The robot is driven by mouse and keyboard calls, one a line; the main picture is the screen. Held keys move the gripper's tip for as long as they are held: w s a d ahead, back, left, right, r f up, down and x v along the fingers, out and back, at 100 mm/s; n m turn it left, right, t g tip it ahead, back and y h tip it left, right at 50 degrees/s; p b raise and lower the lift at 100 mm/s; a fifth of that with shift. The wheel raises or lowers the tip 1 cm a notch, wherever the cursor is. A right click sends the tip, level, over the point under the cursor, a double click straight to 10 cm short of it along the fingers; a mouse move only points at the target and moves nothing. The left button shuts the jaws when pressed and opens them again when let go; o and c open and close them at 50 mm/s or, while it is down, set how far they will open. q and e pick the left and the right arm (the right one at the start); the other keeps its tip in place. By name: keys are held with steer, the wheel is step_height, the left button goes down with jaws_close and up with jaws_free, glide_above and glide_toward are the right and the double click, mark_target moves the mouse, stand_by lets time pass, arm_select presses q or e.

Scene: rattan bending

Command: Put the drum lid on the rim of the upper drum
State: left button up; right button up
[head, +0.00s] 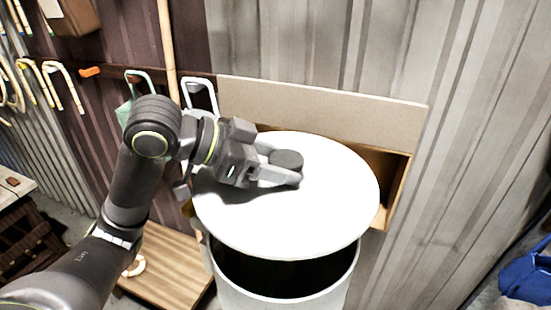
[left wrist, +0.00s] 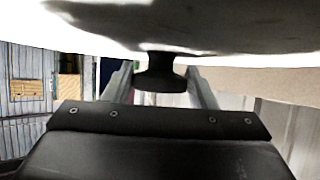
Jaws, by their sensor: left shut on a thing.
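The drum lid (head: 320,210) is a large white disc with a dark round knob (head: 288,158). My left gripper (head: 284,167) is shut on the knob, and the fingers lie close above the lid's top. In the left wrist view the knob (left wrist: 160,72) is between the two fingers, with the pale lid (left wrist: 215,30) across the top of the picture. The white upper drum (head: 285,298) is below the lid. Its dark opening shows past the lid's near edge, so the near side is uncovered. The far rim is hidden by the lid. My right gripper is not in view.
A wooden box with a grey-beige panel (head: 320,110) stands behind the lid, close to its far edge. Bent canes (head: 62,85) hang on the wall at left. A slatted wooden platform (head: 165,270) is left of the drum. A blue object (head: 527,275) is at far right.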

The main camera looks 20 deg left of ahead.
arm_select(q)
step_height(320, 180, down, 10)
steer(key=b, duration=0.8)
steer(key=shift+f, duration=0.25)
steer(key=shift+w+a, duration=0.1)
steer(key=o, duration=1.3)
steer(key=shift+o, duration=1.1)
